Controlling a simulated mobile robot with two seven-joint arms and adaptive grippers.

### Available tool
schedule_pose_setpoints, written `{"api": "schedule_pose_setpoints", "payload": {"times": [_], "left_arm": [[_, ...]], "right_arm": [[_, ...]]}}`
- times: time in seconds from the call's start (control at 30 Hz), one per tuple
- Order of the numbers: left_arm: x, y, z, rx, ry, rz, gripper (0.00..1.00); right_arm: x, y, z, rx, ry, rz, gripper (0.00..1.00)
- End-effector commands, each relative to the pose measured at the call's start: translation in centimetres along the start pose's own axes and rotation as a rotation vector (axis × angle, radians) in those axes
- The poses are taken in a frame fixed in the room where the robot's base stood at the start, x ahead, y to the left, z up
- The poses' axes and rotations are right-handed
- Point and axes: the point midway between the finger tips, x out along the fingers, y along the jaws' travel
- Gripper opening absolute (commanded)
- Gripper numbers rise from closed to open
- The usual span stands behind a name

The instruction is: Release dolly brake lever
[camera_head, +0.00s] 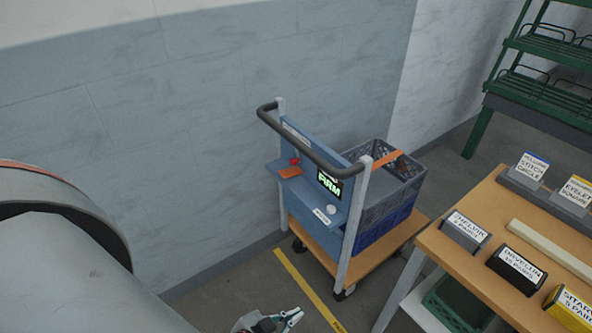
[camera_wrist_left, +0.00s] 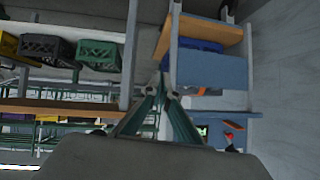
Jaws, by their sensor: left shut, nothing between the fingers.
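The dolly (camera_head: 325,200) stands by the grey wall, with a blue panel (camera_head: 338,209) under a dark push handle (camera_head: 300,140). The panel carries a red knob (camera_head: 294,161), an orange piece (camera_head: 291,173), a lit display reading FIRM (camera_head: 330,185) and a pale round knob (camera_head: 331,209). I cannot tell which of these is the brake lever. My left gripper (camera_head: 290,318) is low in front of the dolly, apart from it, shut and empty. In the left wrist view its fingers (camera_wrist_left: 163,82) meet, with the dolly panel (camera_wrist_left: 212,70) inverted to the right. My right gripper is not in view.
Blue and grey crates (camera_head: 385,205) sit on the dolly. A wooden table (camera_head: 450,258) with labelled blocks stands close at its right, a green crate (camera_head: 455,303) below. A green rack (camera_head: 540,95) is at the back right. A yellow floor strip (camera_head: 305,287) runs before the dolly.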

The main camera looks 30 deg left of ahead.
Motion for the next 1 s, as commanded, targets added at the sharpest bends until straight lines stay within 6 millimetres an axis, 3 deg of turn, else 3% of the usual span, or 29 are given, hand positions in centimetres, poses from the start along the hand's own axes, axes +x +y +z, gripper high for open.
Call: {"api": "schedule_pose_setpoints", "payload": {"times": [0.17,0.27,0.4,0.6,0.8,1.0], "left_arm": [[1.4,-2.1,-1.6,0.097,0.031,-0.057,0.0],[3.5,-5.4,-4.6,0.262,0.072,-0.16,0.0],[5.8,-11.5,-10.1,0.567,0.102,-0.372,0.0],[6.5,-18.5,-17.0,0.936,0.051,-0.654,0.0],[5.9,-21.6,-20.4,1.115,-0.016,-0.799,0.0],[5.7,-22.1,-21.1,1.147,-0.029,-0.823,0.0]], "right_arm": [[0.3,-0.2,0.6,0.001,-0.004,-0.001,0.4],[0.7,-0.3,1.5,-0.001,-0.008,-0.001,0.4],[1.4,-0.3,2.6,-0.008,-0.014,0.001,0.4],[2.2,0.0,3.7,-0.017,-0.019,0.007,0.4],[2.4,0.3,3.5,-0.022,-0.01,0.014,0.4],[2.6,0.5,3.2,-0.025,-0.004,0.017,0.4]]}}
